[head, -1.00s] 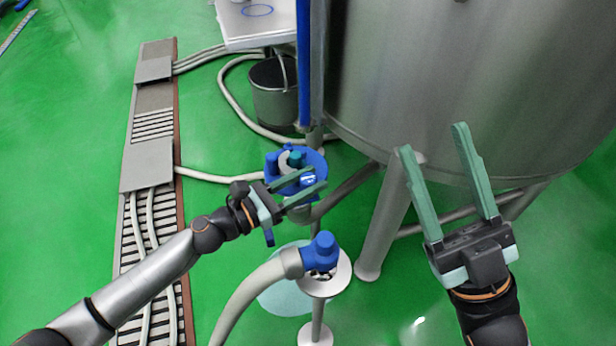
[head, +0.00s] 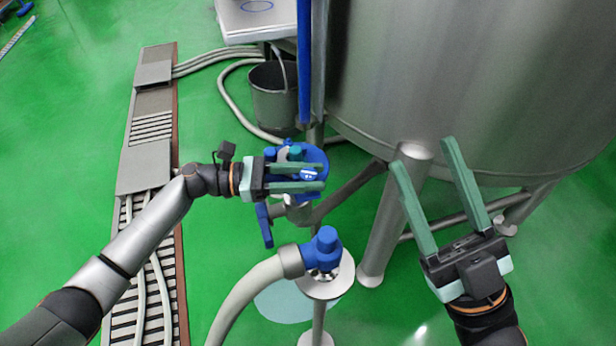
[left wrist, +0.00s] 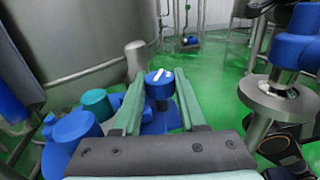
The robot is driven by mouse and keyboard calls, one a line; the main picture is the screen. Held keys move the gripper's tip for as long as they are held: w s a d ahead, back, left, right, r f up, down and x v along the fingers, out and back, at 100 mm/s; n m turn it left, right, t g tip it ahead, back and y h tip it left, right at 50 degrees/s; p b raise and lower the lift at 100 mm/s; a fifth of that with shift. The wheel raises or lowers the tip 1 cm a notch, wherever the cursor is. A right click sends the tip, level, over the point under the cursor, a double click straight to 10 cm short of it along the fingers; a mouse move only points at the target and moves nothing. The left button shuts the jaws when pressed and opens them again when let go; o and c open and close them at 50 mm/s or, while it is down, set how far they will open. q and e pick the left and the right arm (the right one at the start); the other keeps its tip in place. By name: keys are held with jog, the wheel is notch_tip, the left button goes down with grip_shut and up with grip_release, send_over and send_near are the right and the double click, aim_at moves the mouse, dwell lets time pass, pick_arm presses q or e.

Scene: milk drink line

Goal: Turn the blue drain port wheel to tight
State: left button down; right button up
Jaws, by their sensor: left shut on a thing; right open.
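The blue drain port wheel (head: 318,157) is below the tank's side in the head view. It carries blue knobs and a teal one, and the teal one (left wrist: 95,101) shows in the left wrist view. My left gripper (head: 322,177) comes in level from the left. It is shut on the wheel's blue knob with white marks (left wrist: 160,80), which sits between its two green fingers in the left wrist view. My right gripper (head: 422,155) is open and empty, in front of the tank at the right.
The steel tank (head: 470,80) fills the upper right, with a leg (head: 395,215) beside the wheel. A blue hose coupling (head: 322,250) rests on a round stand (head: 325,290) just below. A bucket (head: 275,95) stands behind. Green floor is open at the left.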

dwell(0.3)
pick_arm(q)
jog(key=c, duration=0.5)
grip_release()
jog(key=shift+o, duration=0.2)
